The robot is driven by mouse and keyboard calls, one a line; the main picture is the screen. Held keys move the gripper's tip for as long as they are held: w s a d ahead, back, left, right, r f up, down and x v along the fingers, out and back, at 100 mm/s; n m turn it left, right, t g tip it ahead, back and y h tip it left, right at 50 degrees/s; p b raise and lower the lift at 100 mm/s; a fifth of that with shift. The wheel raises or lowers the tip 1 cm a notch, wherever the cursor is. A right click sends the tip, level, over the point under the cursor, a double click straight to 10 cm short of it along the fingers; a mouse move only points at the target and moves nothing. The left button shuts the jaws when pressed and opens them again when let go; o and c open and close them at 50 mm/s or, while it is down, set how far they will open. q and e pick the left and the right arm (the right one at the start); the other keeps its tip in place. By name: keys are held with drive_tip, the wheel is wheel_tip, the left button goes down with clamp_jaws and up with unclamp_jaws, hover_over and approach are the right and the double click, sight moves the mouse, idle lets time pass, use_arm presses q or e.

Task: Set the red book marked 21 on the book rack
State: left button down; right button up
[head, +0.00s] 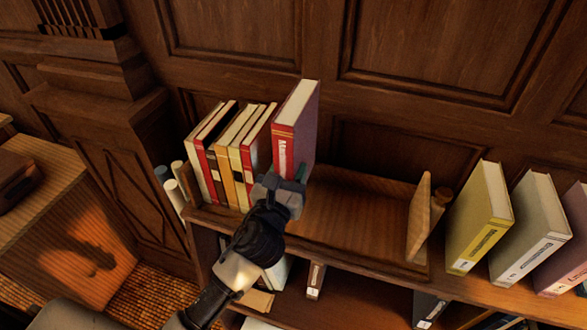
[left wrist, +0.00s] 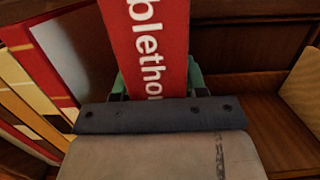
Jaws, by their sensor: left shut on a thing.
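A thick red book (head: 283,150) with a white spine label stands upright in my left gripper (head: 288,180). In the left wrist view the green-padded fingers (left wrist: 158,84) close on both sides of the book's red spine (left wrist: 158,40), which shows the letters "blethor". I cannot read the number 21 on it. The wooden book rack (head: 355,215) sits on the shelf top, with an upright end panel (head: 420,215) at its right. The held book is at the rack's left part, just right of the row of books. Whether its bottom touches the rack is hidden by my gripper.
Several red, white and yellow books (head: 230,150) lean at the rack's left. The rack's middle and right are empty. Right of the rack stand a yellow book (head: 480,225) and a grey book (head: 530,235). A panelled wall (head: 440,60) rises close behind.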

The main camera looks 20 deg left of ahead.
use_arm(q)
drive_tip(key=shift+s+f, duration=0.1)
drive_tip(key=shift+f, duration=0.85)
drive_tip(key=shift+f+b, duration=0.95)
drive_tip(key=shift+f, duration=1.05)
drive_tip(key=c, duration=1.1)
unclamp_jaws()
drive_tip(key=shift+f, duration=0.35)
drive_tip(key=o, duration=0.5)
drive_tip(key=shift+r, duration=0.1)
drive_tip(key=shift+r, duration=0.2)
drive_tip(key=s+f+b, duration=0.2)
drive_tip(key=s+b, duration=0.2)
drive_tip(key=s, duration=0.8)
drive_tip(key=shift+a, duration=0.15)
